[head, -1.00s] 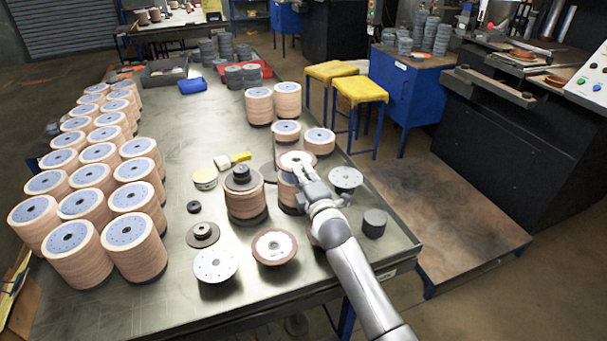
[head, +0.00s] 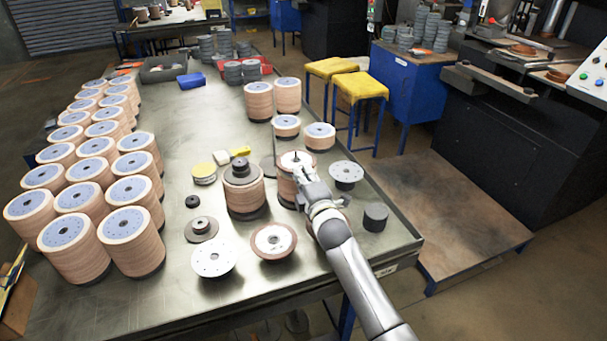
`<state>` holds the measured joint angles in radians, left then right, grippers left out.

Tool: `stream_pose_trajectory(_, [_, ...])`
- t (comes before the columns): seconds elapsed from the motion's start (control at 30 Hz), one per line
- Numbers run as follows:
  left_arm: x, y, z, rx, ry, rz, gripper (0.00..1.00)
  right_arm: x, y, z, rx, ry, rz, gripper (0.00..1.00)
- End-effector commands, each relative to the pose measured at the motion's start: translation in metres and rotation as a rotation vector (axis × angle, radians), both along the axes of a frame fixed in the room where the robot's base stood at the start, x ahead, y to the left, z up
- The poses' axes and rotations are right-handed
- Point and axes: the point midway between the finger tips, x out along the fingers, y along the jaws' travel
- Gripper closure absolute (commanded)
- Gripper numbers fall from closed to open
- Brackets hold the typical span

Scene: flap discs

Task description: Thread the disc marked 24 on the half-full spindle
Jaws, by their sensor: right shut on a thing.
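My right gripper (head: 302,180) comes in from the lower right and is shut on the near edge of a pale-topped disc (head: 290,161). The disc is at the top of a short tan stack (head: 285,188) near the table's right side. A thin dark pin shows at the middle of the disc. I cannot tell how closely the disc rests on the stack, and the gripper hides part of both. The number on the disc is too small to read. My left gripper is not in view.
A taller stack with a dark hub (head: 244,197) stands just left. Loose discs lie in front (head: 273,241) (head: 214,258) and to the right (head: 346,173). A dark cylinder (head: 375,217) stands near the right edge. Many disc stacks (head: 130,228) fill the left; the strip between is mostly clear.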

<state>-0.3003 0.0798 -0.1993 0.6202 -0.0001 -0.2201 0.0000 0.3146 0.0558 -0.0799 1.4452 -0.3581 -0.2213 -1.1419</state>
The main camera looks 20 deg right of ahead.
Motion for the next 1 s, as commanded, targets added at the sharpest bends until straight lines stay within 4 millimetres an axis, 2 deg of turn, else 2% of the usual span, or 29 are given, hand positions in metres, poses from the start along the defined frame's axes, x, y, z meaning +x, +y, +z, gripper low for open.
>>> stream_pose_trajectory(0.2, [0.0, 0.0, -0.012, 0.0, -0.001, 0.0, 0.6, 0.0, 0.0, -0.013, 0.001, -0.002, 0.001, 1.0])
stream_pose_trajectory(0.23, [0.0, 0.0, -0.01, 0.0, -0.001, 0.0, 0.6, 0.0, 0.0, -0.012, 0.001, -0.002, 0.001, 0.92])
stream_pose_trajectory(0.4, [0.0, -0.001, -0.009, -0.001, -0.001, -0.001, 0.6, 0.0, 0.0, -0.013, 0.001, 0.003, 0.0, 0.71])
stream_pose_trajectory(0.77, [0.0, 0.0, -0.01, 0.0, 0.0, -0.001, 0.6, -0.003, 0.0, -0.02, 0.001, 0.016, -0.001, 0.7])
stream_pose_trajectory(1.0, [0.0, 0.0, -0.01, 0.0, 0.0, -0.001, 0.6, -0.025, 0.0, -0.017, -0.001, 0.01, -0.001, 0.7])
